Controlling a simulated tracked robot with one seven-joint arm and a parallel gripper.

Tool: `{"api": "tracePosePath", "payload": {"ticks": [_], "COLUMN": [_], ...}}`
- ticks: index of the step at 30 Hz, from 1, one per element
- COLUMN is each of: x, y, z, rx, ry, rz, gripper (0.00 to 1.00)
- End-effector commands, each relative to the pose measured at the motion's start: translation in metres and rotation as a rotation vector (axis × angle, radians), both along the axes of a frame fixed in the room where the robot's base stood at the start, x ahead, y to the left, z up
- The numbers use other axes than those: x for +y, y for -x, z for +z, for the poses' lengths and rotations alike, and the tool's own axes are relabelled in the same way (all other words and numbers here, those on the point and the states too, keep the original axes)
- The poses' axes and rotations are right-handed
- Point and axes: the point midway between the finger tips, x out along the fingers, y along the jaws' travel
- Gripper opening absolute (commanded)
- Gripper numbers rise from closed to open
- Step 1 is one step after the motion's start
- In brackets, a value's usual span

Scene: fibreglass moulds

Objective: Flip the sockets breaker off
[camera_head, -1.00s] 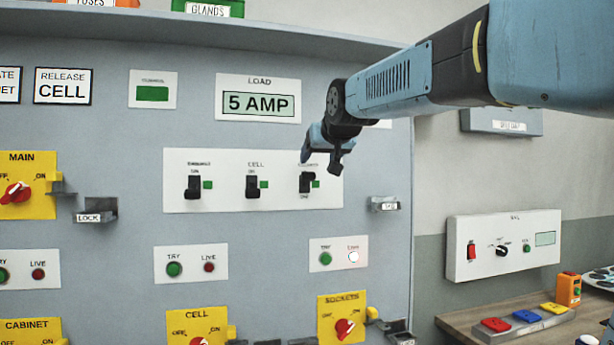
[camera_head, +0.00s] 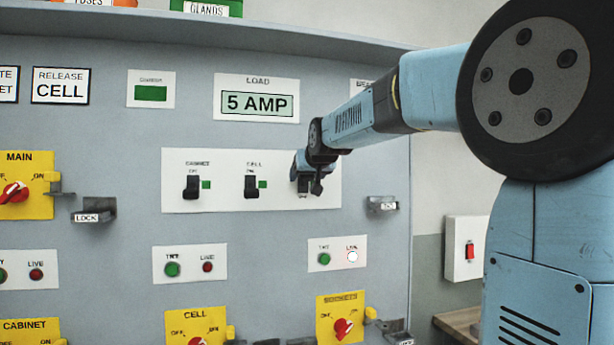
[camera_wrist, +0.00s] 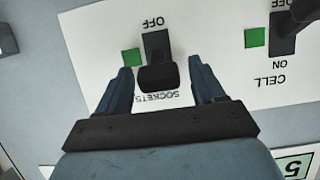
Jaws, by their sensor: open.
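The sockets breaker (camera_wrist: 158,65) is a black toggle on a white panel (camera_head: 225,205), with a green marker (camera_wrist: 131,57) beside it. The wrist view is upside down: OFF reads beyond the toggle and the SOCKETS label lies on the near side. The toggle's thick end is on the label side. My gripper (camera_wrist: 160,72) is open, one finger on each side of the toggle; I cannot tell if either touches it. In the head view my gripper (camera_head: 309,178) covers most of this breaker, the rightmost of three.
The cell breaker (camera_head: 251,186) and cabinet breaker (camera_head: 191,187) stand to the left on the same panel. Below are a lit LIVE lamp (camera_head: 352,257) and a yellow sockets switch (camera_head: 341,328). A metal lock bracket (camera_head: 383,206) juts out at right.

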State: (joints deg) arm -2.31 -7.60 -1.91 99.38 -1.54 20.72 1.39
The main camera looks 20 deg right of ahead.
Motion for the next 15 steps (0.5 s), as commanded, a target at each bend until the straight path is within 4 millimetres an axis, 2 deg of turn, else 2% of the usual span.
{"api": "tracePosePath", "payload": {"ticks": [4,15], "x": [0.0001,0.0003], "y": [0.0002,0.0004], "z": [0.0001,0.0002], "rx": [0.0,0.0], "ry": [0.0,0.0], "rz": [0.0,0.0], "gripper": [0.68,0.33]}}
